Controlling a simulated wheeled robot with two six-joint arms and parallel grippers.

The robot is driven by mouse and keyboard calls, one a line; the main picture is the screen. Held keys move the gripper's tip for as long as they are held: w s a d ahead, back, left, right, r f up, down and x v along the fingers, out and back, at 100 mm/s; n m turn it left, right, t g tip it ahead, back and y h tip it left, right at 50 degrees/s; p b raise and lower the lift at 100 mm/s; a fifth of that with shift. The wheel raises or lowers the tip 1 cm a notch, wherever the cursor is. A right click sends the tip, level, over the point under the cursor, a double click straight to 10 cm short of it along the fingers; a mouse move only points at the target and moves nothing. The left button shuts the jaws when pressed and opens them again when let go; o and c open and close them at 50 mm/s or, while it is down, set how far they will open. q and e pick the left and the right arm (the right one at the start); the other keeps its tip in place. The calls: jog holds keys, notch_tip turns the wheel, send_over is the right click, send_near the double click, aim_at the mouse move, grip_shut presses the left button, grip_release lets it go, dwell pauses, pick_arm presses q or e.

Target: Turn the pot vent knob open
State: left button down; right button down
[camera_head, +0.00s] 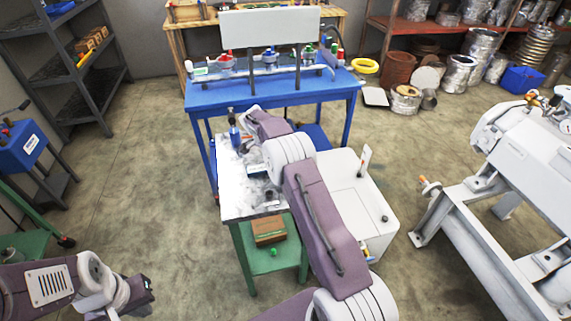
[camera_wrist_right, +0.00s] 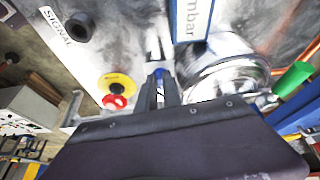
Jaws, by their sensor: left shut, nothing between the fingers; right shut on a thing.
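In the right wrist view a shiny round metal pot (camera_wrist_right: 228,75) stands right of my right gripper (camera_wrist_right: 160,82). Its narrow fingers are shut on a small blue part (camera_wrist_right: 158,90), apparently the vent knob, beside the pot. Most of this part is hidden by the fingers, so its turn angle cannot be told. In the head view my right arm reaches over the small table (camera_head: 232,185) and hides most of the pot area; the gripper itself is not clear there. My left gripper (camera_head: 145,284) is shut and empty at the lower left, away from the table.
A red knob on a yellow disc (camera_wrist_right: 116,88), a black knob (camera_wrist_right: 80,27) and a green handle (camera_wrist_right: 293,78) are close by in the wrist view. A white box machine (camera_head: 345,185) stands right of the small table. A blue bench (camera_head: 270,97) stands behind.

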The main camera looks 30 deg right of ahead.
jog(key=shift+s+f+m+g+p, duration=0.1)
jog(key=shift+f+m+g+p, duration=0.15)
jog(key=shift+m+g+p, duration=0.25)
jog(key=shift+a+f+m, duration=0.1)
jog(key=shift+m, duration=0.2)
jog(key=c, duration=1.7)
grip_release()
jog(key=shift+c, duration=0.2)
jog(key=shift+o, duration=1.2)
jog(key=shift+s, duration=0.1)
jog(key=shift+r, duration=0.2)
